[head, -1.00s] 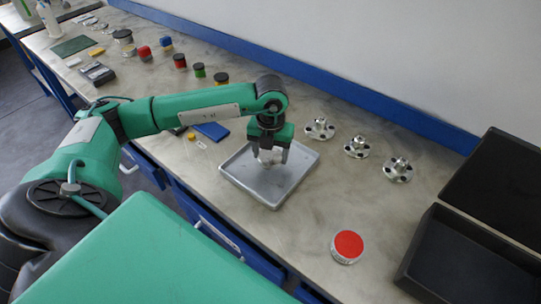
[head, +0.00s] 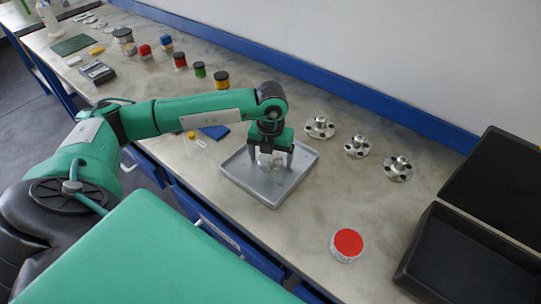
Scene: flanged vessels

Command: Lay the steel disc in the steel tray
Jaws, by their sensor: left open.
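The steel tray (head: 272,198) lies on the bench in the middle of the head view, a shallow square with a raised rim. My left gripper (head: 271,163) points down over the tray's far half, its fingers apart. A pale, shiny piece shows between and below the fingers; it may be the steel disc, but it is small and partly hidden by the gripper. I cannot tell whether it touches the tray floor. My right gripper is not in the head view.
Several steel flanged parts (head: 357,147) stand right of the tray. A red-lidded jar (head: 346,245) is near the front edge, beside an open black case (head: 470,255). A blue flat item (head: 214,131) lies left of the tray. Small coloured-lid jars (head: 199,70) line the back left.

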